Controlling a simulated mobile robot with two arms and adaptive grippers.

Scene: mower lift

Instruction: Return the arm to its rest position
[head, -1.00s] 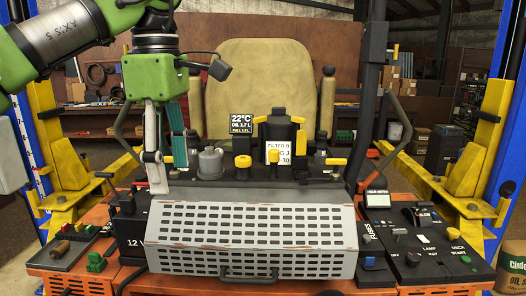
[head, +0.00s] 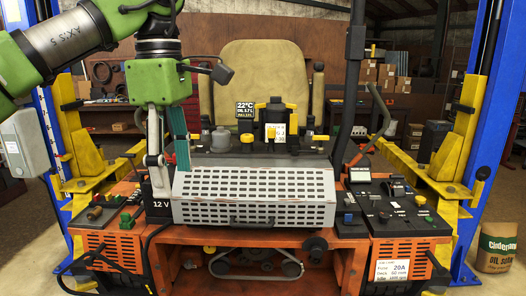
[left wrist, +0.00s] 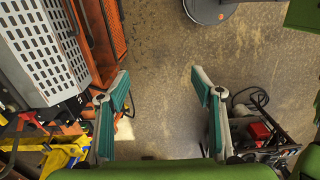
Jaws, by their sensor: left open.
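My left arm comes in from the upper left of the head view, with its green wrist above the left gripper (head: 167,158). The gripper points down in front of the left part of the orange mower (head: 300,236), near the left end of its grey slotted guard (head: 255,195). In the left wrist view, the two teal-padded fingers of this gripper (left wrist: 160,88) are spread wide, with only bare floor between them. It holds nothing. The slotted guard also shows at the left of that view (left wrist: 42,55). My right gripper is in neither view.
A yellow and blue lift post stands on each side, at left (head: 80,150) and right (head: 460,150). A black upright bar (head: 355,75) rises from the mower. Bare concrete floor (left wrist: 160,140) shows in the wrist view.

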